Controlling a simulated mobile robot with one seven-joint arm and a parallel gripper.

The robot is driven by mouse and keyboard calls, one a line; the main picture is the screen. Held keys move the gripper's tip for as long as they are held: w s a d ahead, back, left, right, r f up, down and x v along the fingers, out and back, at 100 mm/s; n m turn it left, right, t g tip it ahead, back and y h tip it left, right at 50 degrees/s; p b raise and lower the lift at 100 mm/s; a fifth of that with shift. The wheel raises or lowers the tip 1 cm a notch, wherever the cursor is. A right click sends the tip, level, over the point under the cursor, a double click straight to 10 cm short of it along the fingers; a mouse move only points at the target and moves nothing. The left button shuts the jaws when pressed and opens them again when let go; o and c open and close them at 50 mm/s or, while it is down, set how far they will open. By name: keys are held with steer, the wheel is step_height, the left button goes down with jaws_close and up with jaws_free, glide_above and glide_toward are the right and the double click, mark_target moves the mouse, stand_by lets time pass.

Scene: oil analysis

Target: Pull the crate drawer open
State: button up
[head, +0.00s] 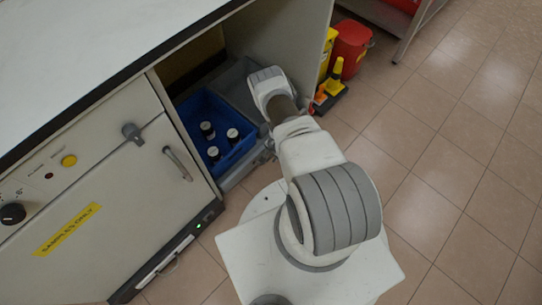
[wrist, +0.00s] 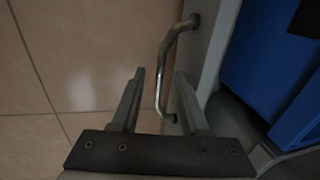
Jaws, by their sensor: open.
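The crate drawer (head: 234,177) is a grey pull-out in the open bay under the bench, and it carries a blue crate (head: 190,112) with dark, pale-capped bottles. In the wrist view, the drawer's grey front panel (wrist: 214,48) runs along the left of the blue crate (wrist: 255,50). A curved metal handle (wrist: 163,57) sticks out from that panel. My gripper (wrist: 160,74) is open, with one finger on each side of the handle's bar; I cannot tell whether either touches it. In the head view, my arm hides the gripper and handle.
Left of the bay is a cabinet door (head: 105,205) with its own handle (head: 177,163) and a yellow label. Right of the bay's side panel stand a red bin (head: 351,48) and yellow items (head: 333,80). The tiled floor in front and to the right is clear.

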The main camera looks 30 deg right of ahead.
jaws_close()
stand_by(1.3)
